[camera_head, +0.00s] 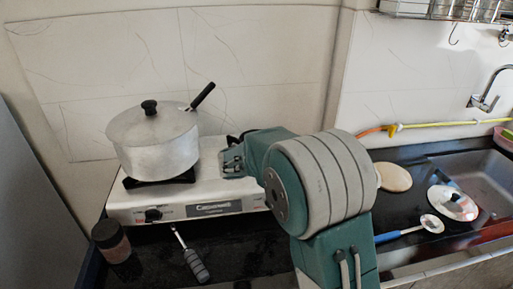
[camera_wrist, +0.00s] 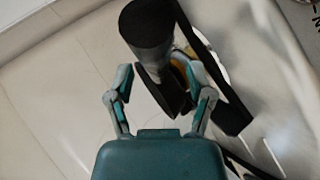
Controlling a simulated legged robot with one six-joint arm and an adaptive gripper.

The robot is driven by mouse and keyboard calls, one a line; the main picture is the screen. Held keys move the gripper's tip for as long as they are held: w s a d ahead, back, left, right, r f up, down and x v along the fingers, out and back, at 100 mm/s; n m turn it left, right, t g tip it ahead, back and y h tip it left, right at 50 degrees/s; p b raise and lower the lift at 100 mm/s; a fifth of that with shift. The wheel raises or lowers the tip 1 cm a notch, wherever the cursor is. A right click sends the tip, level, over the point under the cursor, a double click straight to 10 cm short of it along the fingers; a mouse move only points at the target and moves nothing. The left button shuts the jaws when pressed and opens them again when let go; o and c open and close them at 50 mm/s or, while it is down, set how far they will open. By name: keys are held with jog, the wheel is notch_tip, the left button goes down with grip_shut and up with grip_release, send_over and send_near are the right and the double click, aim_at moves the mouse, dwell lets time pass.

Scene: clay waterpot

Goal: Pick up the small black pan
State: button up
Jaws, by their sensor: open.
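My gripper (camera_head: 232,161) is over the right part of the white stove, right of the large pot. In the wrist view my gripper (camera_wrist: 160,82) has its two fingers apart. A black object, which looks like the small black pan (camera_wrist: 148,28), shows beyond and between the fingertips, with a dark flat part reaching down between them. I cannot tell whether a finger touches it. In the head view only a small dark piece (camera_head: 236,138) shows behind my gripper; my arm hides the rest.
A large lidded metal pot (camera_head: 158,147) with a black handle stands on the left of the stove (camera_head: 185,207). A dark jar (camera_head: 111,240) and a grey-handled utensil (camera_head: 195,266) are in front. A blue-handled ladle (camera_head: 405,231), a lid (camera_head: 453,204) and a round board (camera_head: 394,177) lie right.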

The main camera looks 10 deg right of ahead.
jog(key=shift+x, duration=0.95)
jog(key=shift+s+a+r, duration=0.1)
jog(key=shift+s+a, duration=0.05)
jog(key=shift+a, duration=0.1)
grip_shut()
jog(key=shift+d+r, duration=0.1)
jog(key=shift+d, duration=0.1)
jog(key=r, duration=0.4)
jog(key=shift+s+a+r, duration=0.1)
jog(key=shift+s+a, duration=0.05)
jog(key=shift+s, duration=0.2)
jog(key=s+a+r, duration=0.1)
jog(key=s+r, duration=0.7)
jog(key=s, duration=0.5)
jog(key=shift+a+r, duration=0.25)
jog(key=shift+r, duration=0.1)
jog(key=shift+s, duration=0.1)
